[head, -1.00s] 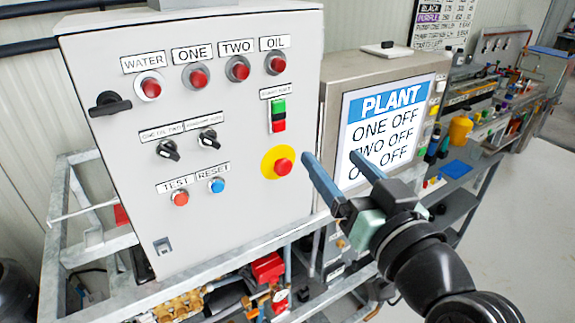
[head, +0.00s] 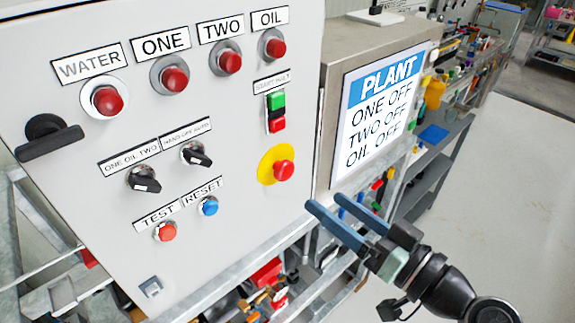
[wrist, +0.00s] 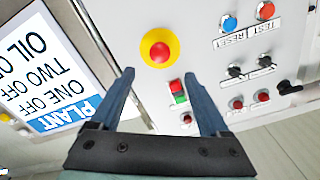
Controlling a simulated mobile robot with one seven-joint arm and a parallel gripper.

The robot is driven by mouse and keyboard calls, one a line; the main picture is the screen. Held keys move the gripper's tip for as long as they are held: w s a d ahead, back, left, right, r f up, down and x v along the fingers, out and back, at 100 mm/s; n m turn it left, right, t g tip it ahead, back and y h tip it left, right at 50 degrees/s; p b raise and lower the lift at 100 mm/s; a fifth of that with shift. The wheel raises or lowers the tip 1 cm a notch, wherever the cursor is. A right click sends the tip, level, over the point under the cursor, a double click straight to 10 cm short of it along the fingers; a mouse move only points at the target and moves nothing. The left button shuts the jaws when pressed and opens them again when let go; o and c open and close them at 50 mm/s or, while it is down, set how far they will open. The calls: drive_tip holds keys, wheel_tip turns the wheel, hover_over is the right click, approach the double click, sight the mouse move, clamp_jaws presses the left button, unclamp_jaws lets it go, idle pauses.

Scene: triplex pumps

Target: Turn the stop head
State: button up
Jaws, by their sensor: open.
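The stop head is a red mushroom button (head: 283,170) on a yellow disc, on the front of a light grey control panel (head: 235,205). My gripper (head: 322,201) is open and empty, to the right of and a little below the stop head in the head view, apart from it. In the wrist view, which shows the panel upside down, the stop head (wrist: 160,52) appears just beyond the gap between my fingertips (wrist: 163,73), roughly centred. Nothing covers the stop head in either view.
Nearby on the panel are a green and red button pair (head: 276,112), black selector knobs (head: 144,179), a blue reset button (head: 209,206) and red lamps. A display (head: 378,105) reading PLANT stands to the right.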

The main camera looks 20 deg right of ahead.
sight(289, 173)
drive_tip(key=p+x, duration=0.3)
drive_tip(key=x, duration=0.6)
drive_tip(key=shift+w, duration=0.1)
drive_tip(key=shift+w+a, duration=0.15)
drive_tip(key=shift+w, duration=0.25)
drive_tip(key=shift+c, duration=0.2)
